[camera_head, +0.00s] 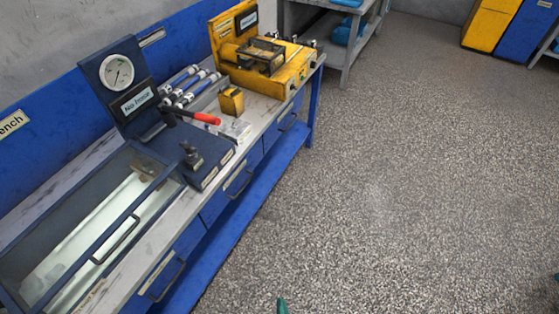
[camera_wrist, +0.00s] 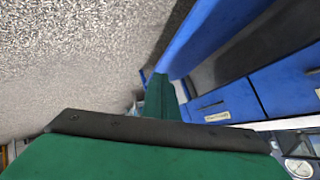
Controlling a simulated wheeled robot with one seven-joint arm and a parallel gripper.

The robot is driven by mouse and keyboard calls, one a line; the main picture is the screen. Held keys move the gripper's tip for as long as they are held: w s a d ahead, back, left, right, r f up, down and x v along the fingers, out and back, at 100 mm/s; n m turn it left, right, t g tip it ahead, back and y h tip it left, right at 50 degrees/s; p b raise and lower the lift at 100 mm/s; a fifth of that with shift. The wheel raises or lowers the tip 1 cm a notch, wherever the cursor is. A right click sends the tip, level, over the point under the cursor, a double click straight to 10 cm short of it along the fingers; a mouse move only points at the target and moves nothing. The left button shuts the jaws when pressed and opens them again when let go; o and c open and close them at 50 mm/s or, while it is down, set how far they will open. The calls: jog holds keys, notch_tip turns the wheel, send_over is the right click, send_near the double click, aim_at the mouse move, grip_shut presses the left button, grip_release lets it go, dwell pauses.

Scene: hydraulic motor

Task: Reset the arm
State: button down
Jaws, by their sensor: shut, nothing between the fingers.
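My gripper (camera_wrist: 160,82) shows in the wrist view as narrow green fingers closed together, with nothing between them. They point away past a dark bar and a wide green body at the bottom of that view. In the head view only a small green tip (camera_head: 282,306) shows at the bottom edge, over the floor to the right of the bench. The gripper is apart from the bench and touches nothing that I can see.
A blue workbench (camera_head: 262,188) with drawers runs along the left. On it are a gauge stand (camera_head: 117,72), a red-handled lever (camera_head: 205,118), a glass-topped case (camera_head: 85,235) and a yellow machine (camera_head: 250,75). A shelf (camera_head: 350,45) stands behind. The speckled floor (camera_head: 420,190) is clear.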

jog(key=s+r+n+t, duration=0.2)
jog(key=s+r, duration=0.2)
jog(key=r, duration=0.9)
jog(key=s+r+n+t+h, duration=0.1)
jog(key=s+r+n+t, duration=0.2)
jog(key=r, duration=1)
jog(key=shift+s+a, duration=0.35)
jog(key=shift+s, duration=0.3)
jog(key=shift+r, duration=0.1)
